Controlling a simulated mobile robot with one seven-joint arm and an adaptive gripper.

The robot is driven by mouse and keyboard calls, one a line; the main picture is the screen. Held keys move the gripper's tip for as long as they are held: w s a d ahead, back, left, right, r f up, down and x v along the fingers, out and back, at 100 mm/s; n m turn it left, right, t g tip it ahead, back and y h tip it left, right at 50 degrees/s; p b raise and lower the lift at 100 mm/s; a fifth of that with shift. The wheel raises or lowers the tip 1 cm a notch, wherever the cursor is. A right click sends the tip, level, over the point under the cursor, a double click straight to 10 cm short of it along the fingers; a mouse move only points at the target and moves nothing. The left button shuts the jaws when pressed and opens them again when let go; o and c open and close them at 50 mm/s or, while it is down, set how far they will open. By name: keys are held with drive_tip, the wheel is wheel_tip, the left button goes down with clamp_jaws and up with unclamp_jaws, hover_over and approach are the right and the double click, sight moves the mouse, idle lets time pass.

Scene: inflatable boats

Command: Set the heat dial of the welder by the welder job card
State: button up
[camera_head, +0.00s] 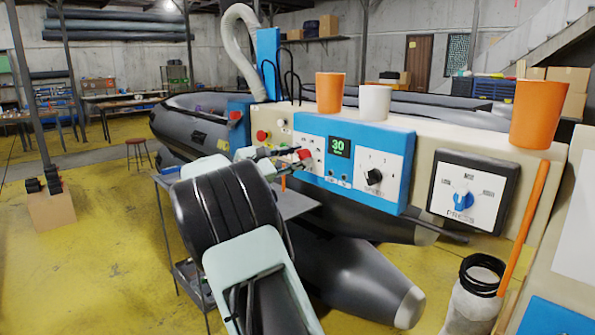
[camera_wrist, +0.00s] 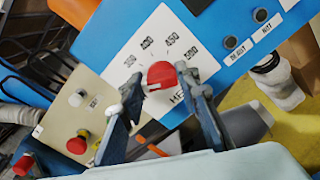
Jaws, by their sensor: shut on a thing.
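The welder's blue-and-white control panel (camera_head: 342,155) faces me in the head view. Its red heat dial (camera_wrist: 161,73) is in the middle of the wrist view, on a white plate with 400, 450 and 500 readable around it. A pale mark shows at the dial's lower left edge. The dial also shows in the head view (camera_head: 305,154), partly covered by my gripper. My gripper (camera_wrist: 157,84) is shut on the dial, one finger on each side. The lettering below the dial is partly hidden. I cannot identify a readable job card.
Right of the heat dial are a green display (camera_head: 339,147) reading 30, a black speed knob (camera_head: 373,177) and a blue press knob (camera_head: 463,201). Cups (camera_head: 330,92) stand on the welder's top.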

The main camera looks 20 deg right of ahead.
drive_tip(key=m+b, duration=0.4)
drive_tip(key=b, duration=0.1)
drive_tip(key=m+b, duration=0.2)
drive_tip(key=shift+f, duration=0.25)
drive_tip(key=m+b, duration=0.6)
drive_tip(key=shift+s, duration=0.1)
drive_tip(key=m+b, duration=0.5)
drive_tip(key=m, duration=0.1)
drive_tip(key=shift+r, duration=0.1)
drive_tip(key=m+b, duration=0.2)
drive_tip(key=m, duration=0.3)
drive_tip(key=shift+r+m+b, duration=0.1)
drive_tip(key=shift+m+b, duration=0.2)
drive_tip(key=shift+b, duration=0.05)
drive_tip(key=o, duration=1.2)
drive_tip(key=shift+c, duration=0.2)
drive_tip(key=v, duration=1.2)
